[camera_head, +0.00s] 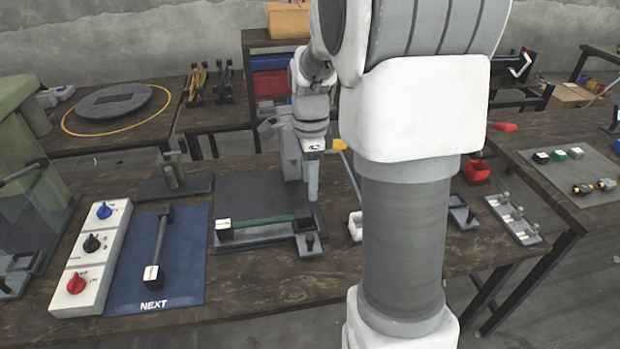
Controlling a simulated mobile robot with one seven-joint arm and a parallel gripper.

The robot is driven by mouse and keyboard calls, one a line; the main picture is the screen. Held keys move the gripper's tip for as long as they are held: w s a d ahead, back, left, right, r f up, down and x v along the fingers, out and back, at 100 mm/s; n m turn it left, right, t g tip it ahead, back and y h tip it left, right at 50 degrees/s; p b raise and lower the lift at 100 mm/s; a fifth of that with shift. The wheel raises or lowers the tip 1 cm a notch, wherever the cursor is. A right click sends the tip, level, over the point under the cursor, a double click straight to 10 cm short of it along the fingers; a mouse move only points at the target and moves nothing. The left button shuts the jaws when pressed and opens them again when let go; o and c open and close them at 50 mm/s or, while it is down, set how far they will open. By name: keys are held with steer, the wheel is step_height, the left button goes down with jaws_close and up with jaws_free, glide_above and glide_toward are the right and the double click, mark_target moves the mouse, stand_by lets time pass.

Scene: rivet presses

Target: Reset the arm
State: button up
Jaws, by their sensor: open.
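My arm fills the middle of the head view, with its large grey and white links in front. Its far end reaches down over the table, where my gripper (313,178) points downward above the right side of a dark mat (235,190). The gripper is open, though its fingers overlap in this view and the gap between them is hard to see. A green bar with a white-topped end block (225,229) lies on a fixture on this mat, just below and left of the gripper. Whether the gripper touches the bar or fixture cannot be told.
A blue mat (185,280) marked NEXT holds a dark bar (159,245). A white panel with three knobs (92,257) stands left of it. A red bin (476,171) and a grey rack (513,219) are at right. My arm hides the table's middle right.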

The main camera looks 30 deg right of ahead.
steer(key=s+a+r+n+t, duration=0.2)
steer(key=s+a+r+n, duration=0.3)
steer(key=s+n, duration=0.4)
steer(key=s+a+r+n+t, duration=0.3)
steer(key=s+a+r+n, duration=0.3)
steer(key=n, duration=0.6)
steer(key=s+a, duration=0.1)
steer(key=s, duration=0.1)
steer(key=shift+s+t, duration=0.3)
steer(key=shift+s, duration=0.1)
steer(key=shift+c, duration=0.2)
stand_by(0.3)
